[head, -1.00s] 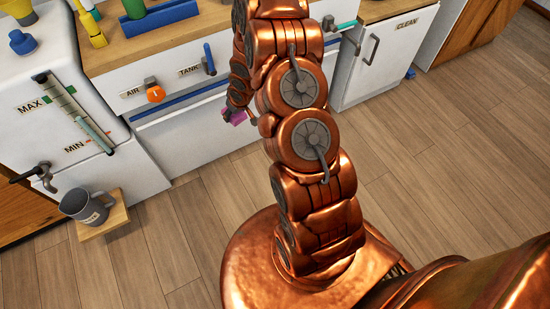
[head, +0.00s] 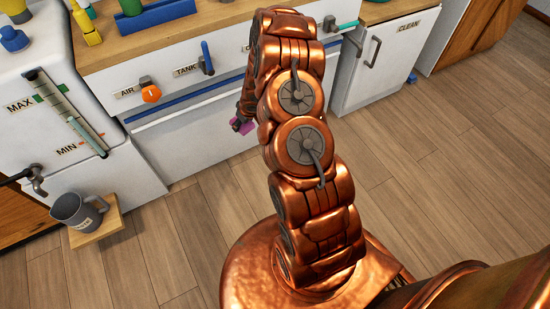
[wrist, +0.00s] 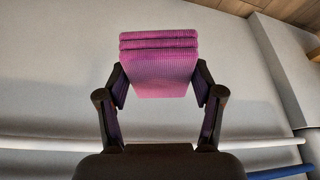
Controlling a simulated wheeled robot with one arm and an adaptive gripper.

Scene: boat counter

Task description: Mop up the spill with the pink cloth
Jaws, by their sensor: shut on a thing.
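The pink cloth (wrist: 158,75) is a folded, ribbed pad seen in the wrist view. My gripper (wrist: 160,84) is shut on it, with one dark finger pressing each side. In the head view a small piece of the pink cloth (head: 243,127) shows at the dark tip of my gripper (head: 240,122). It is in front of the white cabinet front, below counter height. My arm hides much of this area. I see no spill in either view.
A wooden counter (head: 230,17) runs along the back, with an orange knob (head: 150,93), a blue lever (head: 207,58) and rails on its front. A grey mug (head: 77,211) stands on a small wooden shelf (head: 103,230) at left. The plank floor (head: 440,150) is clear at right.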

